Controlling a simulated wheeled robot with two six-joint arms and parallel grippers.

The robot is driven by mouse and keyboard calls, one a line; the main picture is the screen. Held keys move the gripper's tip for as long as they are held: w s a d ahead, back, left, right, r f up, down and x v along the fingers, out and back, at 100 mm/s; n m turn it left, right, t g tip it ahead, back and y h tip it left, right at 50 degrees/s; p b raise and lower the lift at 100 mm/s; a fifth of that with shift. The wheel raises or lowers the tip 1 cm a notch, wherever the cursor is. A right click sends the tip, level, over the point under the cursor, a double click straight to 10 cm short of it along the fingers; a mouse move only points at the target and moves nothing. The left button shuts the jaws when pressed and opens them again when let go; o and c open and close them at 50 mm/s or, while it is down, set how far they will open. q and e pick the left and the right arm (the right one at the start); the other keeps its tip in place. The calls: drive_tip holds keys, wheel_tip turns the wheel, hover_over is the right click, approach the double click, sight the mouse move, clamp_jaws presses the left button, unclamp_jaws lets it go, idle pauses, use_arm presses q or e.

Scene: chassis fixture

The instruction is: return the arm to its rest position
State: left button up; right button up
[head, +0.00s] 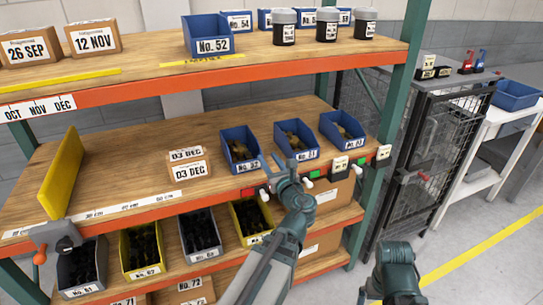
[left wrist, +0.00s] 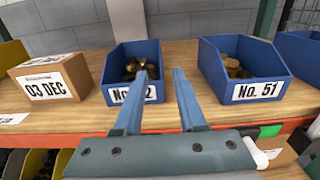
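My left gripper (head: 276,164) is raised in front of the middle shelf, by the row of blue bins. In the left wrist view its two fingers (left wrist: 162,75) stand apart with nothing between them. The left finger overlaps the label of a blue bin (left wrist: 116,73), so its number is partly hidden. The blue bin No. 51 (left wrist: 247,65) is right of the fingers. My right arm (head: 397,272) shows at the bottom right of the head view; its fingers are not clear there.
The shelf edge (head: 130,215) runs close under my left gripper. A 03 DEC box (head: 188,165) and a yellow divider (head: 62,172) stand on the middle shelf. More bins (head: 200,235) sit below. A wire cage (head: 425,140) stands right; the floor (head: 480,245) there is clear.

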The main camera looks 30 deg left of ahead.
use_arm(q)
drive_tip(key=shift+s+d, duration=0.4)
use_arm(e)
drive_tip(key=shift+s+d, duration=0.1)
drive_tip(key=shift+d, duration=0.25)
drive_tip(key=shift+r, duration=0.1)
